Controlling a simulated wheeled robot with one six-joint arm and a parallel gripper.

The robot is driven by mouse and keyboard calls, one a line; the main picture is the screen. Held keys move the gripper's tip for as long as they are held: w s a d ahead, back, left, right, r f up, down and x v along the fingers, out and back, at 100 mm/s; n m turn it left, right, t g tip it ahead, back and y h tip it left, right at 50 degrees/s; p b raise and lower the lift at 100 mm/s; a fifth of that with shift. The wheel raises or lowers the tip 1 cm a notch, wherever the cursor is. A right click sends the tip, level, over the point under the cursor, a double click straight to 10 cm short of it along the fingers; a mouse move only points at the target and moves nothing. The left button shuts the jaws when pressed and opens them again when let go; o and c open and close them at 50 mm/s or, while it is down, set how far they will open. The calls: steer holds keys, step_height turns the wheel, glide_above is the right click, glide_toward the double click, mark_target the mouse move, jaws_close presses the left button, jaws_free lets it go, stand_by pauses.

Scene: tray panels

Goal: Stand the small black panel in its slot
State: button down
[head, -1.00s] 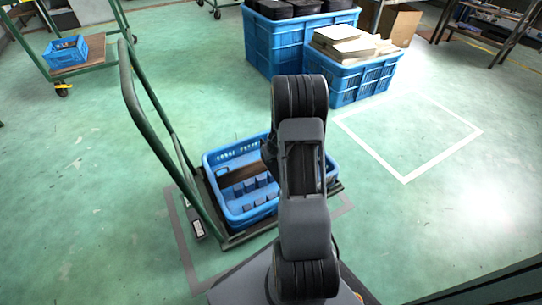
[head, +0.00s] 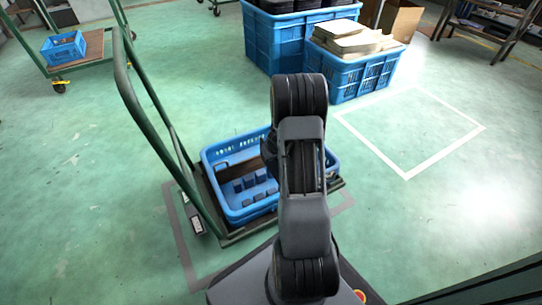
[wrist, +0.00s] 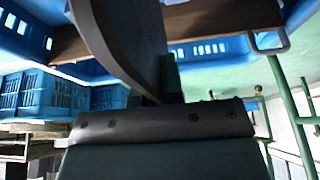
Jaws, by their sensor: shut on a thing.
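My gripper (wrist: 165,100) is shut on a dark grey-black panel (wrist: 128,40), which rises from the jaws to the top edge of the wrist view. Its far end is cut off there. In the head view my own arm hides the gripper and the panel. A blue tray (head: 208,178) with raised blue slot blocks (head: 240,188) inside sits on a cart, just left of my arm. Its right part is hidden behind the arm. I cannot tell which slot fits the panel, or whether the panel touches the tray.
The cart's green handle (head: 150,85) rises left of the tray. Big blue crates (head: 285,45) stand behind, the right one holding pale stacks (head: 350,38). Another cart carries a small blue bin (head: 64,48) at the far left. The floor at right is clear.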

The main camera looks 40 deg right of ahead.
mark_target(271, 172)
steer(key=shift+f+b, duration=1.45)
steer(key=shift+f, duration=1.3)
steer(key=shift+f, duration=0.1)
steer(key=shift+f, duration=2.1)
steer(key=c, duration=1.2)
jaws_free()
steer(key=shift+o, duration=0.2)
steer(key=p+v, duration=0.5)
steer(key=v, duration=0.8)
steer(key=shift+s+r, duration=0.1)
steer(key=shift+r, duration=0.3)
